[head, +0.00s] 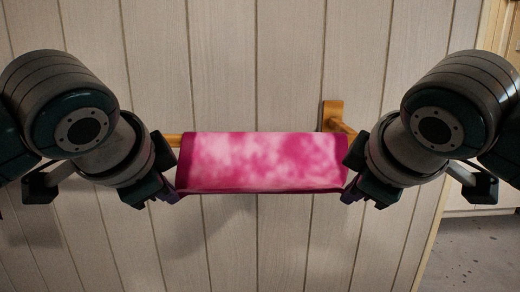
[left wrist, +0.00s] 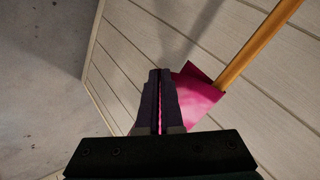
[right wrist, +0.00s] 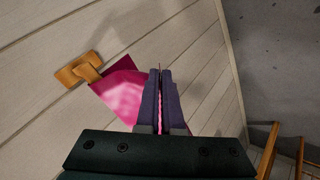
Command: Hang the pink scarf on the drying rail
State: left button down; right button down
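The pink scarf (head: 262,160), mottled pink and magenta, is stretched between my two grippers in the head view. It covers part of the wooden drying rail (head: 173,140); whether it rests on the rail or is in front of it I cannot tell. My left gripper (head: 176,192) is at the scarf's left end. In the left wrist view its fingers (left wrist: 160,80) are closed with pink scarf (left wrist: 197,95) between and beside them. My right gripper (head: 350,190) is at the right end. In the right wrist view its fingers (right wrist: 160,80) are closed on the scarf (right wrist: 122,95).
The wall ends at the right, with grey floor (head: 470,255) beyond. Wooden legs or bars (right wrist: 268,150) show at the right wrist view's lower right.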

pick_arm(q)
jog(key=shift+a, duration=0.25)
pick_arm(e)
jog(key=shift+d, duration=0.25)
pick_arm(q)
jog(key=c, duration=0.8)
grip_release()
jog(key=shift+d, duration=0.2)
pick_arm(e)
jog(key=c, duration=0.8)
grip_release()
jog(key=shift+a, duration=0.2)
pick_arm(q)
jog(key=shift+s, duration=0.15)
pick_arm(e)
jog(key=shift+s, duration=0.15)
